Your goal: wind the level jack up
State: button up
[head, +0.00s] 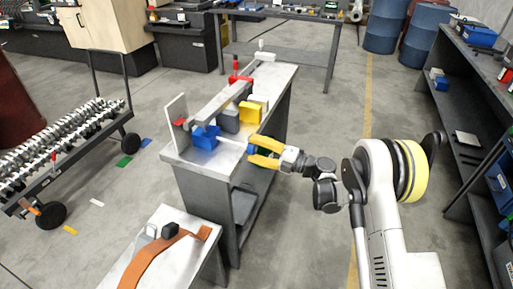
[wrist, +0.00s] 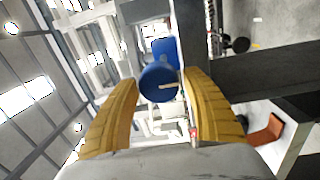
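A blue jack block (head: 205,137) stands on the narrow workbench (head: 196,156), near its front end, beneath a long grey bar (head: 222,103). A rod runs from the block's right side to a round blue knob (wrist: 159,84), which has a pale mark on its face. My gripper (head: 251,151) is at the bench's right edge with its yellow fingers apart. In the wrist view the knob lies between the fingertips, with a gap visible on each side. Whether the fingertips reach past the knob's face is hard to tell.
A grey block (head: 229,121) and a yellow block (head: 249,113) sit behind the jack. A white upright plate (head: 176,122) stands at the bench's left edge. A lower table (head: 154,222) with an orange strap is in front.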

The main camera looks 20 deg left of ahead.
jog(key=shift+o, duration=0.4)
jog(key=shift+d, duration=0.1)
jog(key=d+b, duration=0.1)
jog(key=d, duration=0.6)
jog(key=shift+s+b, duration=0.25)
jog(key=shift+b, duration=0.05)
